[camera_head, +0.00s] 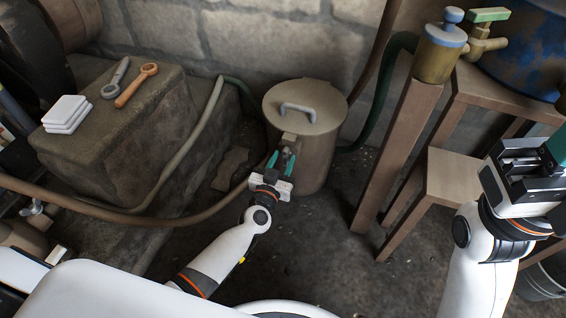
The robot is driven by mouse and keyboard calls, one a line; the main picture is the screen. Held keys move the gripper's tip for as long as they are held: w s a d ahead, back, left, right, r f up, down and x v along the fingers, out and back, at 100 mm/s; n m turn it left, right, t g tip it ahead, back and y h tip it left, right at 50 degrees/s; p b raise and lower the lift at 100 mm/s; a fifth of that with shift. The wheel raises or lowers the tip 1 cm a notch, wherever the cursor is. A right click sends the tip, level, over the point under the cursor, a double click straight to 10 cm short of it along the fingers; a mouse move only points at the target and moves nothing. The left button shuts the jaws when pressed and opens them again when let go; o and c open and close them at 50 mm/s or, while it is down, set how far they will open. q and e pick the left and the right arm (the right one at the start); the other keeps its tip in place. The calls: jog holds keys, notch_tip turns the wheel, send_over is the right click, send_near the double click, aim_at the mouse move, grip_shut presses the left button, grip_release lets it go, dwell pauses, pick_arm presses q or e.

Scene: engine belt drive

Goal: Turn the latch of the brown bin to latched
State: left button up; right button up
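The brown bin (318,150) stands upright on the floor by the wall, its round lid (325,98) on top with a grey handle (298,110). A small brown latch block (289,140) sits at its front, just below the lid rim. My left gripper (281,158) is right at the latch, its teal fingertips apart. The latch's moving part is mostly hidden by the fingers, so its position and any contact are unclear. My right gripper (545,158) is at the right edge, away from the bin and partly cut off.
A stone block (120,140) at left carries white pads (66,112), a grey wrench (116,77) and an orange wrench (136,85). Hoses run along the wall and floor. A wooden stand (395,155) and stool (455,178) are right of the bin.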

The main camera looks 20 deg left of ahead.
pick_arm(q)
jog(key=shift+w, duration=0.4)
jog(key=shift+c, duration=0.6)
grip_shut()
